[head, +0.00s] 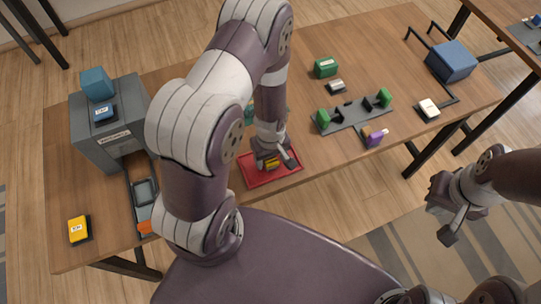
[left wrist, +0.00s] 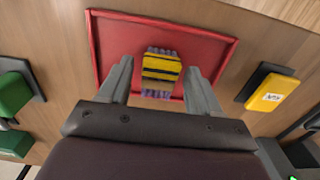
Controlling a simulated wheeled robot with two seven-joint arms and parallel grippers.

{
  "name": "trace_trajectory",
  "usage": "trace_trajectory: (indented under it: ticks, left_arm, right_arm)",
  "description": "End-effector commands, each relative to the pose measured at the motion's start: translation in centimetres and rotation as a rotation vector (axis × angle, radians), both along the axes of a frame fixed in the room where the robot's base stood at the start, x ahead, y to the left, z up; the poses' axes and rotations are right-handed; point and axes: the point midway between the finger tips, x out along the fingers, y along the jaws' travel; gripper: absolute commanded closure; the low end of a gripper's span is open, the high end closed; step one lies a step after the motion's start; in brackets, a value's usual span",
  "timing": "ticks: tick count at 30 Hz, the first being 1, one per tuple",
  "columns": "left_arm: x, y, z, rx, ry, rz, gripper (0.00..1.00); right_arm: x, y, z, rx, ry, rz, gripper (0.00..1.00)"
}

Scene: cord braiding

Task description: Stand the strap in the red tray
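The strap (left wrist: 162,66), a short yellow piece with dark bands and grey-purple ends, is inside the red tray (left wrist: 230,41). In the head view the strap (head: 271,163) is partly covered by my left gripper (head: 277,160), which is low over the red tray (head: 256,184). In the left wrist view, my left gripper's fingers (left wrist: 160,92) are apart, one on each side of the strap, with gaps between. I cannot tell whether the strap is upright or lying. My right gripper (head: 445,210) hangs off the table at the right; its opening is unclear.
A grey machine (head: 108,140) with a blue top stands at the left, near a yellow labelled block (head: 79,229). A grey fixture with green posts (head: 353,115) and a purple block (head: 375,137) lie right of the tray. A blue box (head: 451,61) is at the far right.

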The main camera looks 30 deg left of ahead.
Motion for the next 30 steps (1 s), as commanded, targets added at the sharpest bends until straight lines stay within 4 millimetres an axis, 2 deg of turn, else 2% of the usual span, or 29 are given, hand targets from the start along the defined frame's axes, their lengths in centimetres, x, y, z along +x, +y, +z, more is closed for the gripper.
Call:
trace_trajectory:
  ticks: [7, 11, 21, 26, 28, 30]
  left_arm:
    - [0.0, 0.0, 0.2, 0.0, 0.0, 0.0, 0.37]
    - [0.1, 0.0, 1.4, 0.0, -0.004, 0.0, 0.37]
    - [0.1, 0.0, 9.8, 0.0, -0.006, 0.0, 0.37]
    - [0.0, 0.0, 12.0, 0.0, -0.003, -0.006, 0.37]
    - [-0.2, -0.3, 13.7, 0.002, -0.018, -0.1, 0.37]
    - [-0.9, -0.8, 16.3, 0.009, -0.048, -0.316, 0.37]
  right_arm:
    - [0.0, 0.0, 0.1, 0.0, 0.0, 0.0, 1.0]
    - [0.0, 0.0, 0.2, 0.0, 0.0, 0.0, 1.0]
    - [0.0, 0.0, 0.0, 0.0, 0.0, 0.0, 1.0]
    - [0.0, 0.0, 0.0, 0.0, 0.0, 0.0, 1.0]
    - [0.0, 0.0, 0.0, 0.0, 0.0, 0.0, 1.0]
    - [0.0, 0.0, 0.0, 0.0, 0.0, 0.0, 1.0]
